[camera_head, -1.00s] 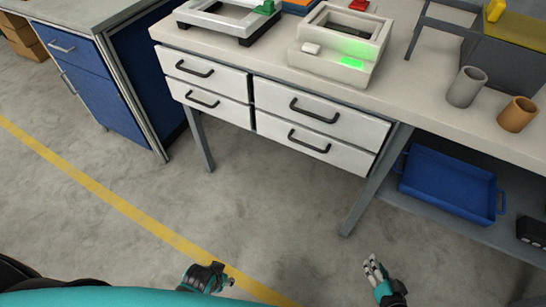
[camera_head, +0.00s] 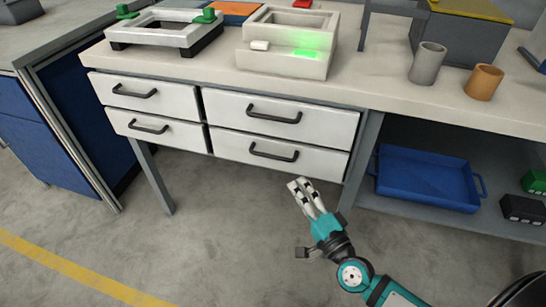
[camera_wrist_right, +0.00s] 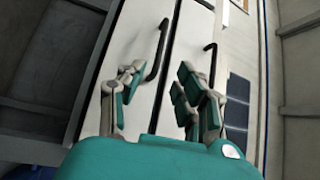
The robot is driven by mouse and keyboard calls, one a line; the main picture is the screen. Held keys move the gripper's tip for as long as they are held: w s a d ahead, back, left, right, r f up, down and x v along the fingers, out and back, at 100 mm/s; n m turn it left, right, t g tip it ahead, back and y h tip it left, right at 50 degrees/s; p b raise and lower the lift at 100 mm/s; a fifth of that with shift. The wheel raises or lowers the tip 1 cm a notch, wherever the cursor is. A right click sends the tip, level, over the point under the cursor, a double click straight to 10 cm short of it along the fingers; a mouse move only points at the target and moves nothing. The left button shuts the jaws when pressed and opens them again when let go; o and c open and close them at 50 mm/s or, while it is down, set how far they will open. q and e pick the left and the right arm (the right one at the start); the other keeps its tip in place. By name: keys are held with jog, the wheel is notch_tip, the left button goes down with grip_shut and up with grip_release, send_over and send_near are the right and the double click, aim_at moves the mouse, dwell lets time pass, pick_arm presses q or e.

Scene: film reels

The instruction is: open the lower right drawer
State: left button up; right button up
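The lower right drawer (camera_head: 262,165) is white with a black bar handle (camera_head: 274,152). It is shut, flush with the other drawers under the bench. My right gripper (camera_head: 301,188) is just below and in front of this drawer, apart from its handle. In the right wrist view, the right gripper's fingers (camera_wrist_right: 158,98) are spread, with nothing held between them. A drawer handle (camera_wrist_right: 157,55) stands upright in that view, beyond and between the fingers. My left gripper is out of view.
The upper right drawer (camera_head: 325,127) and the two left drawers (camera_head: 170,102) are shut. A blue tray (camera_head: 428,178) lies on the shelf to the right. A bench leg (camera_head: 362,160) stands right of the drawers. A grey cup (camera_head: 427,63) and a brown cup (camera_head: 484,82) stand on the bench top.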

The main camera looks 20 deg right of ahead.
aim_at(275, 156)
jog(key=x, duration=1.2)
jog(key=shift+p, duration=0.3)
grip_shut()
jog(key=shift+f, duration=0.1)
